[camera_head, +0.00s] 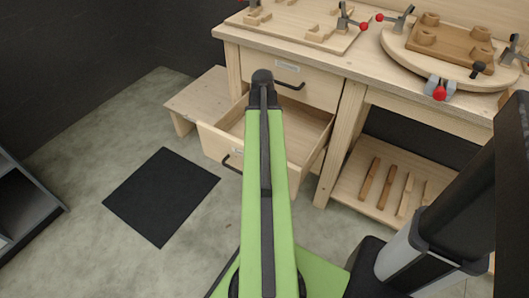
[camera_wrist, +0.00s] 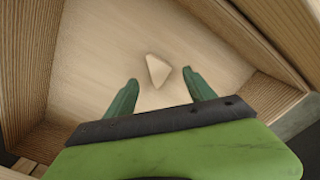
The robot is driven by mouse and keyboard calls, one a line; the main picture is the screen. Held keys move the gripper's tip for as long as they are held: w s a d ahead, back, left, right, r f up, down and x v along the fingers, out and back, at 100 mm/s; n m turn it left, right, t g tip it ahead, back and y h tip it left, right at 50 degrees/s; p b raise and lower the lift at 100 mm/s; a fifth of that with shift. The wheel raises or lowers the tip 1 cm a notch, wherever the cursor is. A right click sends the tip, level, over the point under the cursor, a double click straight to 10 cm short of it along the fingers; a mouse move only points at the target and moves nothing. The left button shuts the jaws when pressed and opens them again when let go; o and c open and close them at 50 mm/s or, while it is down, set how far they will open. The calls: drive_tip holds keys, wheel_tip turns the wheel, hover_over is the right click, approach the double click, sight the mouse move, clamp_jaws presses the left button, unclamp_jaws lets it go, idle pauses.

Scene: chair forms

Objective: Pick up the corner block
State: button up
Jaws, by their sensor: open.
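The corner block (camera_wrist: 157,71) is a small pale wooden wedge lying on the floor of the open drawer, seen in the wrist view. My gripper (camera_wrist: 161,80) is open, with one green finger to the left and one to the right of the block in the picture. The block shows between and slightly beyond the fingertips, and I see no contact. In the head view the open lower drawer (camera_head: 305,130) shows under the bench, and my arm reaches over it. The gripper and the block are hidden there behind my arm.
The drawer walls (camera_wrist: 33,60) rise close around my gripper. The workbench (camera_head: 300,50) above carries clamps and a round board (camera_head: 400,45). A low wooden stool (camera_head: 195,100) stands left of the drawer. A black mat (camera_head: 162,195) lies on open floor.

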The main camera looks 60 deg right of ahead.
wheel_tip(320, 180, down, 5)
drive_tip(key=b, duration=0.5)
drive_tip(key=shift+w+f, duration=0.1)
drive_tip(key=shift+f, duration=0.05)
drive_tip(key=shift+r, duration=0.2)
clamp_jaws()
